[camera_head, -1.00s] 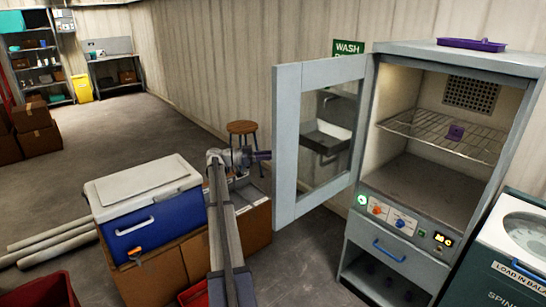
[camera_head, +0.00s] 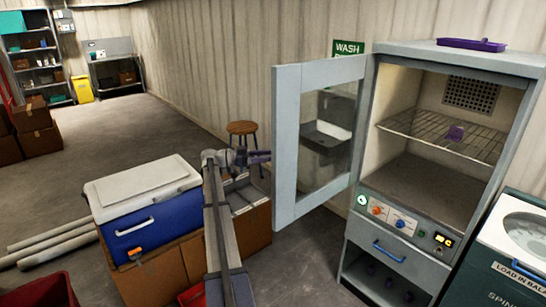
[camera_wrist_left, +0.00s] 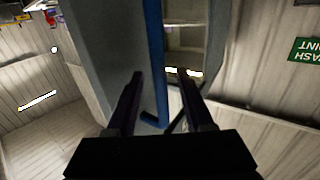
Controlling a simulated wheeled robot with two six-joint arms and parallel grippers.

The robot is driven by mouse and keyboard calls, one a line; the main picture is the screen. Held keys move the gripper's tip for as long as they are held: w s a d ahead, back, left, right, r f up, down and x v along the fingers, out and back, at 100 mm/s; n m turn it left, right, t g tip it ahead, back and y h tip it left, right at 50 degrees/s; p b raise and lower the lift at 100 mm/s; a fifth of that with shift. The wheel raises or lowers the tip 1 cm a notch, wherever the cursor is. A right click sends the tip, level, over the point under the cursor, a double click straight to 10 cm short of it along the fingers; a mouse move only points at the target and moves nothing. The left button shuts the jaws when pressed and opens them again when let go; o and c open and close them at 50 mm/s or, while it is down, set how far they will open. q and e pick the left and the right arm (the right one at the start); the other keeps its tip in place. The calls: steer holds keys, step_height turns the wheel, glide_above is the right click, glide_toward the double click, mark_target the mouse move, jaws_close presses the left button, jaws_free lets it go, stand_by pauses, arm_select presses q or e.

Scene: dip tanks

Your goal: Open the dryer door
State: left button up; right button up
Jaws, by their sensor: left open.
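The dryer (camera_head: 425,170) stands at the right with its glass-paned door (camera_head: 284,140) swung wide open to the left. Its lit inside and wire shelf are exposed. My left gripper (camera_head: 262,157) is beside the door's free edge in the head view, partly hidden by the door. In the left wrist view the gripper (camera_wrist_left: 160,76) is open, and the blue door handle (camera_wrist_left: 153,40) shows between its fingers. I cannot tell whether they touch it. My right gripper is not in view.
A blue cooler (camera_head: 150,220) sits on cardboard boxes below my left arm. A wooden stool (camera_head: 243,128) and a wall sink (camera_head: 325,135) are behind the door. A spinner (camera_head: 510,245) stands right of the dryer. The floor at the back left is clear.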

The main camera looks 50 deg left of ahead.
arm_select(q)
steer(key=v, duration=0.5)
steer(key=shift+s+a, duration=0.15)
steer(key=shift+s, duration=0.15)
